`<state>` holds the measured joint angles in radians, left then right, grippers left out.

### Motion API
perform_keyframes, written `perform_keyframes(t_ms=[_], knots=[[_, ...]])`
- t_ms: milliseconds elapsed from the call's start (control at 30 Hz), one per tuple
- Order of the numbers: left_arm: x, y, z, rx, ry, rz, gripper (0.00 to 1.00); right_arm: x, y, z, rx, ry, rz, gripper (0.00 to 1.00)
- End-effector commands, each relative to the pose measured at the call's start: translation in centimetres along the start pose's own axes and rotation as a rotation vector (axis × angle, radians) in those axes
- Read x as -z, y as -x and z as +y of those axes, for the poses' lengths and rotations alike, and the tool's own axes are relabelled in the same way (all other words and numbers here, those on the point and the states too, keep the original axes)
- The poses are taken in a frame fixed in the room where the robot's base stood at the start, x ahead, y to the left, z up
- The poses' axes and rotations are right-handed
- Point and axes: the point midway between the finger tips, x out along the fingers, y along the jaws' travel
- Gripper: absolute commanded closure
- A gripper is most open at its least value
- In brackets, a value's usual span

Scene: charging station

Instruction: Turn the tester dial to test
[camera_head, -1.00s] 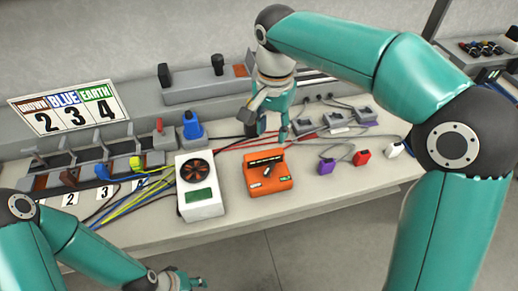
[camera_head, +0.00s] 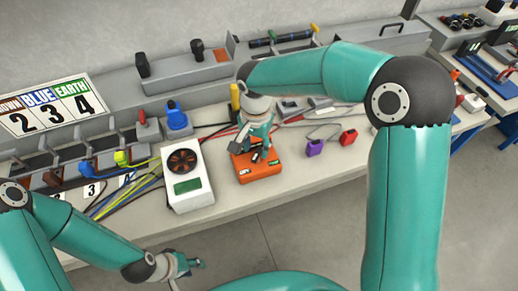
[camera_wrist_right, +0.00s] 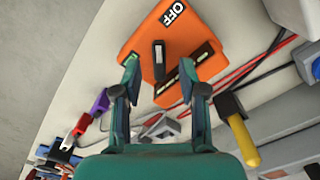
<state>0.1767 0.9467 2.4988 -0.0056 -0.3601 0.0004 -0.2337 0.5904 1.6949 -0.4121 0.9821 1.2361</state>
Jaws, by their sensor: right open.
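The orange tester (camera_head: 262,177) stands on the bench right of the white fan box, partly hidden by my right gripper. My right gripper (camera_head: 256,153) is over the tester, pointing down. In the right wrist view its fingers (camera_wrist_right: 159,67) are spread, one on each side of the dial lever; contact cannot be told. My left gripper (camera_head: 191,265) is low in front of the bench, away from the tester; its jaws are too small to read.
The white fan box (camera_head: 190,193) stands close left of the tester. A yellow-handled tool (camera_wrist_right: 240,135) is near my right fingers. Cables run behind. The bench front is clear.

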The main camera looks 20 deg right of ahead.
Motion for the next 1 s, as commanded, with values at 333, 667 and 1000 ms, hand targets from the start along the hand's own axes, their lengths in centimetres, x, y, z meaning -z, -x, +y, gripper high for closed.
perform_keyframes(t_ms=[333, 667, 1000], knots=[[0.0, 0.3, 0.1, 0.0, 0.0, 0.0, 0.6, 0.0, -2.6, 0.0, 0.001, 0.0, 0.0, 0.58], [0.0, 0.2, 0.1, 0.0, 0.0, 0.0, 0.6, 0.0, -2.6, -0.1, 0.001, 0.0, 0.0, 0.75], [0.0, 0.2, 0.1, 0.0, 0.001, 0.0, 0.6, 0.4, -2.6, 0.4, 0.001, -0.001, 0.001, 1.0]])
